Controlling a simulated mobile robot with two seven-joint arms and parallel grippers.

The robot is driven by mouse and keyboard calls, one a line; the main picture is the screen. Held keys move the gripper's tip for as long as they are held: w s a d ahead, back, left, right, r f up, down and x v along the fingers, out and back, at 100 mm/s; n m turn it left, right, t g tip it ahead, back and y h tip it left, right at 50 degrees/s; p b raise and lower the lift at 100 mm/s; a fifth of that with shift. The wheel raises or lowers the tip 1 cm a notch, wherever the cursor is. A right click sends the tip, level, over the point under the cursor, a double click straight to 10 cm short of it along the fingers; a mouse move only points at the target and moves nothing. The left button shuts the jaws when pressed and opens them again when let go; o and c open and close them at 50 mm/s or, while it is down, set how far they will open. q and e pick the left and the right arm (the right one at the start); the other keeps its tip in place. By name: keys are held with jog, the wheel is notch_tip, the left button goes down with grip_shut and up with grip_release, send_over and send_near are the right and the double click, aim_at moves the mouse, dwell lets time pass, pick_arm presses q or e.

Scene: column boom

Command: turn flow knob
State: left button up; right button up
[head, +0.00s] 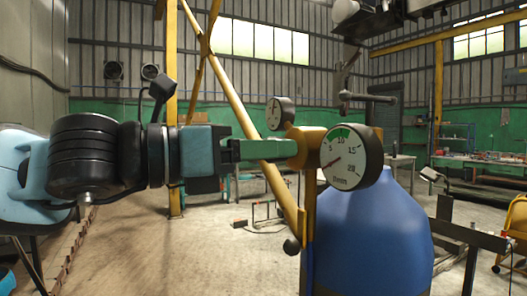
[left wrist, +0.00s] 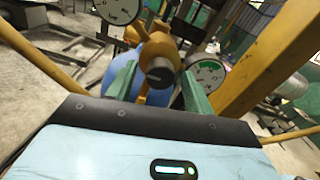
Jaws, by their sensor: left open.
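The flow knob (left wrist: 159,73) is a dark round cap on the yellow-brass regulator body (head: 312,146). In the left wrist view it sits between the two green fingertips of my left gripper (left wrist: 160,70), with a gap showing on each side. In the head view my left gripper (head: 292,150) reaches in level from the left, its fingertips at the regulator, and they hide the knob. A round white gauge (head: 352,160) with a green band is right of the regulator. A second gauge (head: 280,113) is behind the fingers. My right gripper is not in view.
A large blue gas cylinder (head: 375,240) stands below the regulator. A yellow diagonal brace (head: 232,90) and upright post (head: 171,60) are close behind my left arm. A dark metal frame (head: 475,237) stands at the right. Open concrete floor lies at lower left.

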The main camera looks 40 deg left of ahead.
pick_arm(q)
jog(key=shift+w+d, duration=0.1)
jog(key=c, duration=1)
jog(key=shift+o, duration=0.2)
jog(key=m+b, duration=1)
jog(key=m, duration=0.4)
jog(key=shift+m, duration=0.3)
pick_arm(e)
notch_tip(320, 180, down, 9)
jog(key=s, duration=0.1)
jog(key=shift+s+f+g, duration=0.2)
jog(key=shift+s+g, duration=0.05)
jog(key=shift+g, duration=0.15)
pick_arm(q)
jog(key=shift+m, duration=0.3)
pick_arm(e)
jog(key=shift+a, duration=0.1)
pick_arm(q)
jog(key=o, duration=1)
jog(key=shift+c, duration=0.2)
